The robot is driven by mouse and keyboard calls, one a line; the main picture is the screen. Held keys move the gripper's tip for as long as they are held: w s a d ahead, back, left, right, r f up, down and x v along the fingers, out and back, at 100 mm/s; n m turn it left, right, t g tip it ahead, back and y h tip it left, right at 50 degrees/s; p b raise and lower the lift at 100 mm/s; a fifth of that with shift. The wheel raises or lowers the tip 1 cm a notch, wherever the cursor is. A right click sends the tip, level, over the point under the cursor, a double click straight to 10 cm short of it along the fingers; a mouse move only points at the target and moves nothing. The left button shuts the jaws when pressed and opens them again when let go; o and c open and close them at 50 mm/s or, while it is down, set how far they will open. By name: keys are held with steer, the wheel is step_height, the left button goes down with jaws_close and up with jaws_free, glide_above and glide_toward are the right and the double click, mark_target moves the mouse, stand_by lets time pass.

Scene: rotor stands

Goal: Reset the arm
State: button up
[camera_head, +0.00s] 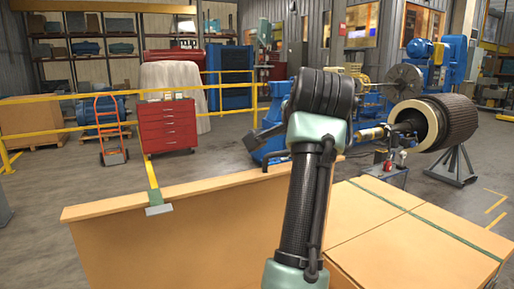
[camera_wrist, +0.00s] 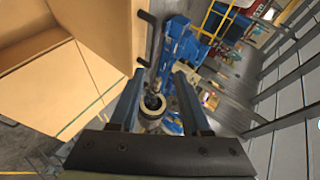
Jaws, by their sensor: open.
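My arm, black with pale green joints, rises through the middle of the head view, from the bottom edge to a thick black joint. My gripper is not clearly seen in that view. In the wrist view my gripper (camera_wrist: 158,76) shows its two dark blue fingers wide apart, with nothing held between them. The rotor (camera_head: 462,122), a dark ribbed cylinder with a pale end ring, lies on stands at the right of the head view. In the wrist view a pale ring and shaft (camera_wrist: 153,104) show far off, beyond the gap between the fingers.
A tan crate (camera_head: 190,245) stands close in front, with flat tan tops (camera_head: 385,235) to its right. Beyond are a red tool cabinet (camera_head: 166,128), an orange hand truck (camera_head: 109,130), yellow rails (camera_head: 40,133) and blue machinery (camera_head: 440,65). Open grey floor lies at the left.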

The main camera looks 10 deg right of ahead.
steer(key=s+a+r+n+t+b, duration=0.2)
steer(key=s+a+n+t, duration=0.3)
steer(key=s, duration=0.4)
steer(key=s+a+r+n+t+y+b, duration=0.1)
steer(key=s+a+r+n+t, duration=0.3)
steer(key=s, duration=0.5)
steer(key=s+a+r+n+t+b, duration=0.3)
steer(key=s+a+n+t, duration=0.3)
steer(key=s, duration=0.4)
steer(key=shift+a+r+n+y, duration=0.3)
steer(key=shift+a+r+n, duration=0.05)
steer(key=shift+r+n, duration=0.15)
